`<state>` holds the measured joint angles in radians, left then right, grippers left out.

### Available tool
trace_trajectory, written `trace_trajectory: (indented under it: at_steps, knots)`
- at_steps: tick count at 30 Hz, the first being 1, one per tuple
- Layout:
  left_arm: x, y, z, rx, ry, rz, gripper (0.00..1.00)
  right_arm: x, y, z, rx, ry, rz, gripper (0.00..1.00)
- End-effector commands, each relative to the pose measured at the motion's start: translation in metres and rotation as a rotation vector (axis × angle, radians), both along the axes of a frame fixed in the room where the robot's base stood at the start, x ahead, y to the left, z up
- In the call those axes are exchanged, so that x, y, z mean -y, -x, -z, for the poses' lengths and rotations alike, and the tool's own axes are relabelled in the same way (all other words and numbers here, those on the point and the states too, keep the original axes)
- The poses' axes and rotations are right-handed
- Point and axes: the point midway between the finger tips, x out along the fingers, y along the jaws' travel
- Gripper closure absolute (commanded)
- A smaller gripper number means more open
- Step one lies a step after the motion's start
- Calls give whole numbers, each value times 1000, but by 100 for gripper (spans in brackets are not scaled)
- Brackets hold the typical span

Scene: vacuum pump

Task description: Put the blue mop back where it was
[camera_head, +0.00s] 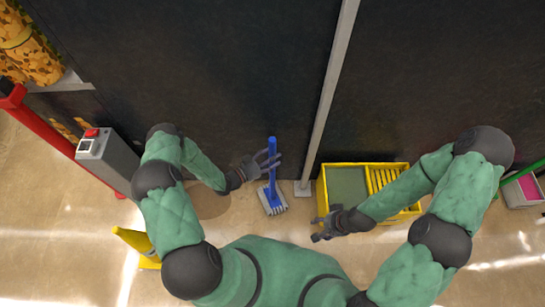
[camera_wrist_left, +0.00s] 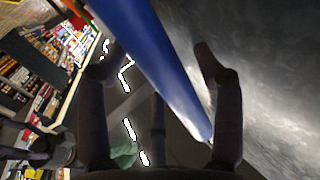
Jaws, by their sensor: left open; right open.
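The blue mop (camera_head: 272,180) stands near the dark wall in the head view, its handle up and its pale strands spread at the floor. My left gripper (camera_head: 268,163) is at the handle, its fingers open on either side. In the left wrist view the blue handle (camera_wrist_left: 155,60) runs diagonally between the open fingers of the left gripper (camera_wrist_left: 160,70). I cannot tell whether a finger touches it. My right gripper (camera_head: 318,228) is open and empty, at the front left corner of the yellow mop bucket (camera_head: 322,190).
A grey post (camera_head: 325,100) stands against the dark wall (camera_head: 200,60), just right of the mop. A yellow floor sign (camera_head: 135,240) and a grey box with a red switch (camera_head: 108,158) stand at left. A pale bin (camera_head: 522,192) is at far right.

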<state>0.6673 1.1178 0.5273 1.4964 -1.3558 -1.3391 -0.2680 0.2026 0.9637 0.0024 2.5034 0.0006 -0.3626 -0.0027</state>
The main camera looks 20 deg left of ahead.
Motion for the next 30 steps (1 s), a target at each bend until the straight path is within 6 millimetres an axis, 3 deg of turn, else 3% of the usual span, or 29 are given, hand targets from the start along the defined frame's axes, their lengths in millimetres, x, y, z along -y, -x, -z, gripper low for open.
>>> trace_trajectory:
  at_steps: [8,21,30]
  knots:
    - [-8,9,-3,-1,0,-2,33,0,0,-4,0,0,0,45]
    - [-62,70,-4,-1,0,-4,33,0,0,-24,0,0,0,45]
    - [-79,90,-3,0,0,-1,33,0,0,-28,0,0,0,45]
